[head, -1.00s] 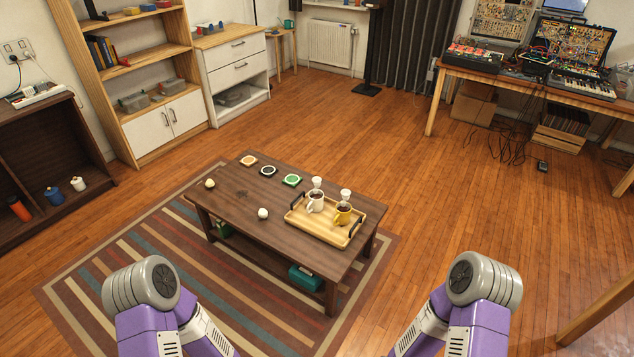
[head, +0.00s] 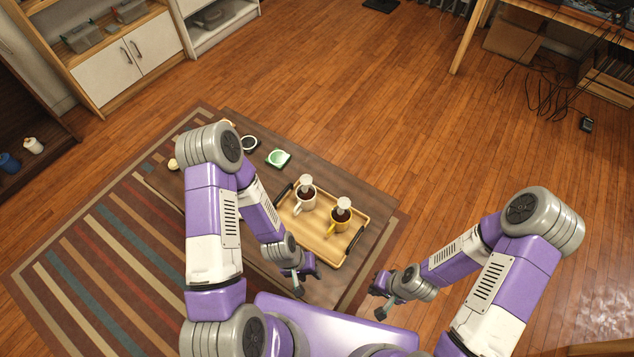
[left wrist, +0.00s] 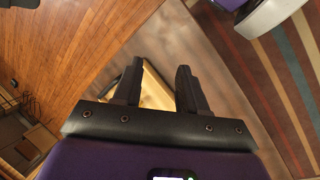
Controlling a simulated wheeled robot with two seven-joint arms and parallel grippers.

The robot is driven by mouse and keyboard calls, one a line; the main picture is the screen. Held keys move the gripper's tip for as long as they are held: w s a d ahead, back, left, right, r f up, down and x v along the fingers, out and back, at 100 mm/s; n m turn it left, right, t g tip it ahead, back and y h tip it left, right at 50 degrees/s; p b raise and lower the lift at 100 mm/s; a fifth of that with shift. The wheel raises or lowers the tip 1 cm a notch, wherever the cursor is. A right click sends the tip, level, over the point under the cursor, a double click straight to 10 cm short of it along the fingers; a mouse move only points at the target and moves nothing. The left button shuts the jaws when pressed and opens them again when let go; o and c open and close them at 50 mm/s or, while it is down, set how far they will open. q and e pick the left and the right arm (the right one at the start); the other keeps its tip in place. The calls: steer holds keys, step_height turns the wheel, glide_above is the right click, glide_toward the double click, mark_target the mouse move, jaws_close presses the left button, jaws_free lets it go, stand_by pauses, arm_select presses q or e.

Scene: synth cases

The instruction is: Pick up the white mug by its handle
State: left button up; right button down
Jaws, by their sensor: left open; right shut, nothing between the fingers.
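My left gripper (head: 308,281) is open and empty, in front of the tray's near left side. In the left wrist view its two fingers (left wrist: 158,85) are apart, with part of the tray beyond them. My right gripper (head: 374,303) is shut and empty, right of the table's near end.
The tray has dark raised handles. A striped rug (head: 90,265) lies under the table. Open wooden floor lies to the right.

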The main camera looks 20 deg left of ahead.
arm_select(q)
step_height(320, 180, down, 5)
steer(key=a+n+g+h, duration=0.2)
steer(key=n, duration=0.5)
steer(key=n+t+p, duration=0.1)
steer(key=n+t, duration=1.3)
steer(key=n, duration=0.6)
glide_toward(303, 203)
steer(key=shift+h, duration=0.3)
steer(key=s, duration=0.1)
steer(key=s+f, duration=0.2)
steer(key=s, duration=0.1)
steer(key=shift+s+a, duration=0.15)
steer(key=shift+w+f+b, duration=0.2)
steer(key=shift+w+f, duration=0.05)
steer(key=shift+w, duration=0.3)
steer(key=shift+w+f+b, duration=0.15)
steer(key=shift+w+f, duration=0.1)
steer(key=shift+w, duration=0.3)
steer(key=x, duration=0.1)
steer(key=b+x, duration=0.1)
steer(key=x, duration=0.1)
steer(key=b+x, duration=0.1)
steer(key=x, duration=0.1)
steer(key=shift+w+a, duration=0.25)
steer(key=shift+w, duration=0.2)
steer(key=shift+r, duration=0.15)
jaws_close()
